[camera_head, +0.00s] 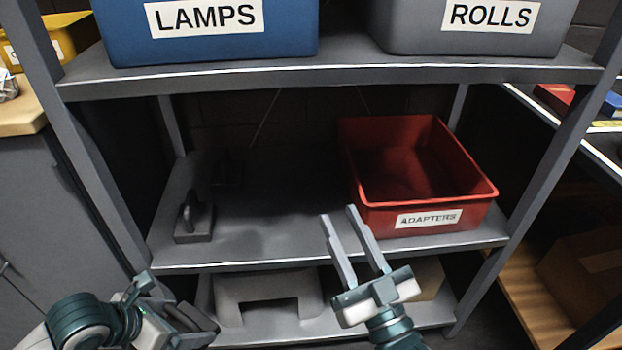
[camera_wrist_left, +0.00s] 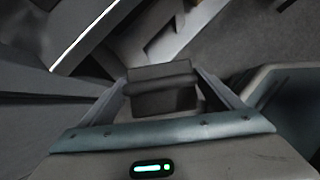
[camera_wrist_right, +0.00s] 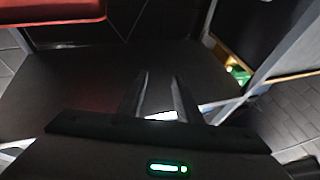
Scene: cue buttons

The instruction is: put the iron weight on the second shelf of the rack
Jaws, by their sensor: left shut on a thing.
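My left gripper (camera_head: 203,324) is low at the front left of the rack (camera_head: 330,255), below the front edge of the middle shelf in view. It is shut on a dark grey block with a raised bar, the iron weight (camera_wrist_left: 162,98), seen between the fingers in the left wrist view. In the head view the weight is mostly hidden by the gripper. The middle shelf (camera_head: 275,225) holds a similar dark block with a handle (camera_head: 193,222) at its left. My right gripper (camera_head: 339,212) is open and empty in front of this shelf, near the red bin.
The red ADAPTERS bin (camera_head: 425,190) fills the shelf's right part; its centre is bare. A dim dark shape (camera_head: 226,170) stands at back left. Above are the blue LAMPS bin (camera_head: 210,45) and grey ROLLS bin (camera_head: 480,40). A pale grey stool-like object (camera_head: 268,288) stands below.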

